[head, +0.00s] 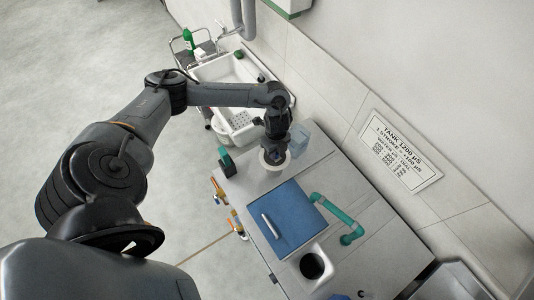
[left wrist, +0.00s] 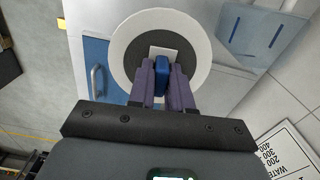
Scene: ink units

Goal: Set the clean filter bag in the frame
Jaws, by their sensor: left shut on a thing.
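My left gripper (head: 273,151) is over the far end of the grey worktop. In the left wrist view its purple fingers (left wrist: 162,85) are shut on a small blue tab (left wrist: 162,66). Behind the tab is a round piece with a wide white rim (left wrist: 200,52) and a dark grey middle with a pale rectangle. The white rim also shows under the gripper in the head view (head: 275,166). I cannot tell whether this round piece is the filter bag or its frame, nor whether it touches the worktop. My right gripper is not in view.
A blue lid (head: 288,210) with a pale handle lies on the worktop (head: 360,215). Beside it are a teal pipe (head: 335,215) and a dark round opening (head: 312,265). A translucent blue box (head: 299,139) stands behind the gripper. A white basin (head: 222,68) lies beyond.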

